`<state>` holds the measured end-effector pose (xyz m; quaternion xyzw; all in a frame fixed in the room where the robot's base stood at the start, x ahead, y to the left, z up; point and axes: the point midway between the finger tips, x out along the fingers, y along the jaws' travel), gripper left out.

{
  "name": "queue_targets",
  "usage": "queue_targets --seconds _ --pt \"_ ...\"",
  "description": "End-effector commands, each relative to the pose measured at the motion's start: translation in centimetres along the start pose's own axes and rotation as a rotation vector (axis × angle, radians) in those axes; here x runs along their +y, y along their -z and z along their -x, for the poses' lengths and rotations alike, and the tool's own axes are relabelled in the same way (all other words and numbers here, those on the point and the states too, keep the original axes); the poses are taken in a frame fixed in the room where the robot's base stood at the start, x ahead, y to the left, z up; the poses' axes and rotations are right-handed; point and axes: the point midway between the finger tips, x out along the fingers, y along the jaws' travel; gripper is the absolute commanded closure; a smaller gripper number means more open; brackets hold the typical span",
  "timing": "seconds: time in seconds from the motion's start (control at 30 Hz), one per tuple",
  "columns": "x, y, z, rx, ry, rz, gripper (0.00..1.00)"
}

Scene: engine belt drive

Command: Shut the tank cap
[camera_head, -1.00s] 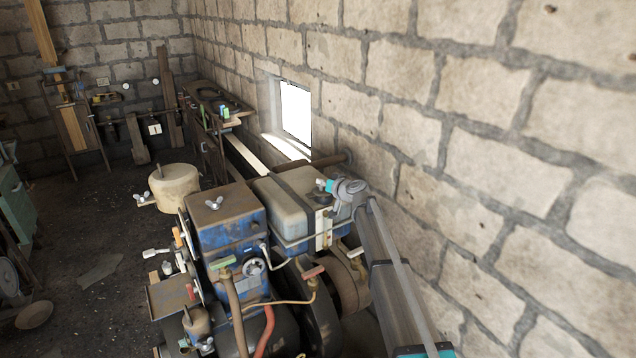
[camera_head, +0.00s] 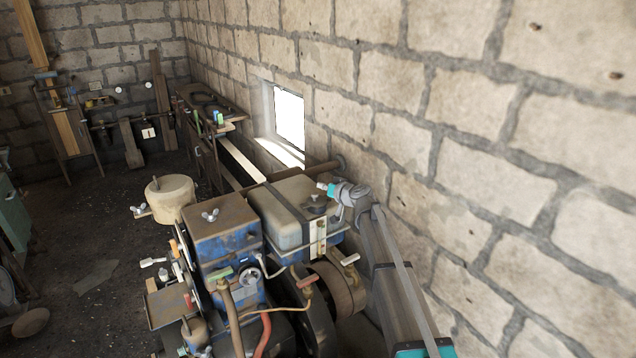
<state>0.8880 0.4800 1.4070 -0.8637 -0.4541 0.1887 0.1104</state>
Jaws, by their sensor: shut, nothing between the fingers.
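The tank (camera_head: 276,216) is a worn grey-white box, blue on its lower side, held by a dark strap beside the blue engine block. A small dark round cap (camera_head: 317,202) sits on its top near the right end. From this view I cannot tell whether the cap is fully seated. My arm reaches in from the lower right along the wall.
The stone wall with a bright window (camera_head: 289,118) runs close behind the tank and my arm. The blue engine block (camera_head: 223,232) with a wing nut on top stands left of the tank. Levers, hoses and a pulley (camera_head: 340,288) crowd the front. Open floor lies left.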

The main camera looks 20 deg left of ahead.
Motion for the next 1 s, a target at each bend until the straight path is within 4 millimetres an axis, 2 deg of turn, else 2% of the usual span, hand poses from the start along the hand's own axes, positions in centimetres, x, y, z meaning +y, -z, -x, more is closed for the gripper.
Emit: queue_targets --seconds 0.03,0.1,0.33,0.53,0.93,1.0 --pt "-0.2 0.1 1.3 0.001 -0.001 0.000 1.00" --pt "-0.3 0.1 2.4 0.001 -0.002 0.000 1.00" --pt "-0.4 0.0 4.8 0.000 -0.001 0.001 1.00" --pt "-0.4 -0.1 5.4 0.000 -0.001 0.001 1.00" --pt "-0.3 0.0 5.5 0.001 -0.002 0.001 1.00" --pt "0.0 -0.6 5.8 -0.006 -0.004 0.000 1.00"
